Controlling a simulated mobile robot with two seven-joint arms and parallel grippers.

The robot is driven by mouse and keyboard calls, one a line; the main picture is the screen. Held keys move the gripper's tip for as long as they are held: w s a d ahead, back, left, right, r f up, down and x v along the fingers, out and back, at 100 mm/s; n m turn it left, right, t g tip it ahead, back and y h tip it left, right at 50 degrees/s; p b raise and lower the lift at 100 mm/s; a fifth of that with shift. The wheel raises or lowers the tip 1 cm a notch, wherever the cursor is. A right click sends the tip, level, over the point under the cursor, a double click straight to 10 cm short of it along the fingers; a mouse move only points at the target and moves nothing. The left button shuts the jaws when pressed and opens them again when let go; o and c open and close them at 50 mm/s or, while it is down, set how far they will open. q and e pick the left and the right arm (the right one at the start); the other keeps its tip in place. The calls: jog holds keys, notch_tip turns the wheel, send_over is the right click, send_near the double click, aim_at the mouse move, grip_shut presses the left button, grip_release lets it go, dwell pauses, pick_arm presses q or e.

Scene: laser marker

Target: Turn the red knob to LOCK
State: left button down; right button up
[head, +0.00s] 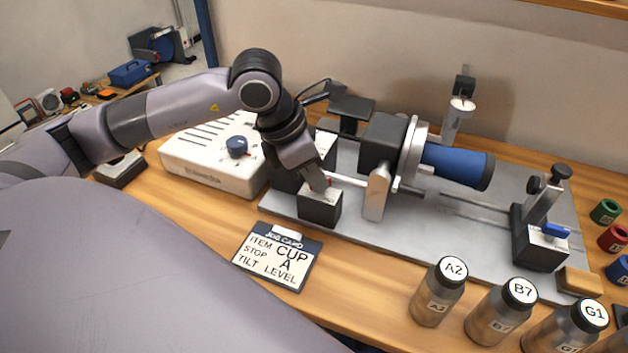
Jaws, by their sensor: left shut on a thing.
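The red knob (329,183) sits on top of a small black block with a light top plate (320,207), at the left front of the laser marker's grey base plate (400,240). My left gripper (318,182) reaches down over this block from the left and is shut on the red knob. The fingers hide most of the knob, so its pointing direction and any LOCK lettering cannot be read. My right gripper is not in view.
A white control box with a blue knob (237,147) stands to the left. A job card (278,257) lies in front. Bottles (438,292) line the front right. A blue cylinder (455,166) and a clamp with a blue lever (556,231) are on the right.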

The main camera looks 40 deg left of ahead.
pick_arm(q)
jog(key=shift+f+n+b, duration=0.15)
jog(key=shift+n+b, duration=0.15)
jog(key=shift+n, duration=0.2)
jog(key=n, duration=0.1)
jog(key=n+y+b, duration=0.1)
jog(key=n, duration=0.1)
jog(key=n+t+y+b, duration=0.1)
jog(key=shift+s+d+n, duration=0.1)
jog(key=shift+d+n, duration=0.2)
jog(key=n+y+b, duration=0.1)
jog(key=n, duration=0.2)
jog(key=shift+d+b, duration=0.1)
jog(key=shift+b, duration=0.25)
jog(key=shift+n+y, duration=0.4)
jog(key=shift+n, duration=0.3)
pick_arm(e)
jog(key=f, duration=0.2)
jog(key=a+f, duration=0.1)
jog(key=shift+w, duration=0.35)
pick_arm(q)
jog(key=shift+r, duration=0.2)
jog(key=c, duration=1.4)
grip_release()
jog(key=shift+c, duration=0.2)
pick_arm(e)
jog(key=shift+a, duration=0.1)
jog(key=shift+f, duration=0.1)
